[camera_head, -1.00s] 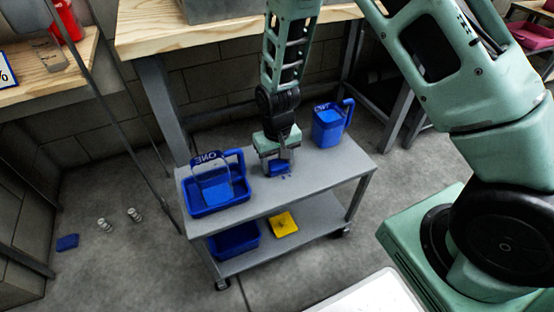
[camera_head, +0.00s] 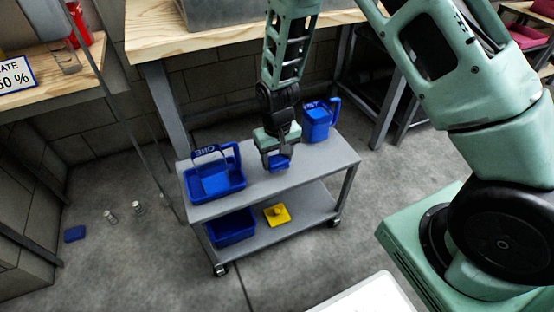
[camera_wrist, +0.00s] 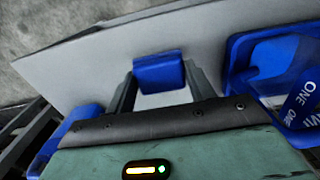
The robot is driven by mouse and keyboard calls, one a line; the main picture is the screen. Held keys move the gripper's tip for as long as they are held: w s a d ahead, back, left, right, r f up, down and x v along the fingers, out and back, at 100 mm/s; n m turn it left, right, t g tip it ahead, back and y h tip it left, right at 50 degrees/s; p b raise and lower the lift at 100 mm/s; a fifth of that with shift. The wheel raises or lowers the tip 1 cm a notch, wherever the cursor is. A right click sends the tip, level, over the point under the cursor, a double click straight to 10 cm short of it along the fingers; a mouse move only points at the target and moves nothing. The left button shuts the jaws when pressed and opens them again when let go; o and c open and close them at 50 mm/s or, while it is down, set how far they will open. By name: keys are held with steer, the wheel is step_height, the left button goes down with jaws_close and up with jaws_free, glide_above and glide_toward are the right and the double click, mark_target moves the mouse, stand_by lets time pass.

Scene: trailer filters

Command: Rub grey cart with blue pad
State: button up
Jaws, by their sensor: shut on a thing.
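The grey cart (camera_head: 325,160) stands in the middle of the head view, with a top shelf and a lower shelf. My gripper (camera_head: 279,158) is over the middle of the top shelf, pointing down, shut on a blue pad (camera_head: 279,162). In the wrist view the blue pad (camera_wrist: 159,72) sits between the two fingertips, with the grey cart top (camera_wrist: 90,60) around it. The pad is at or just above the surface; I cannot tell whether it touches.
The lower shelf holds a blue bin (camera_head: 231,228) and a yellow object (camera_head: 277,214). A wooden bench (camera_head: 190,28) stands behind.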

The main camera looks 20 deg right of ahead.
steer(key=shift+r+p, duration=1.65)
steer(key=shift+r, duration=0.5)
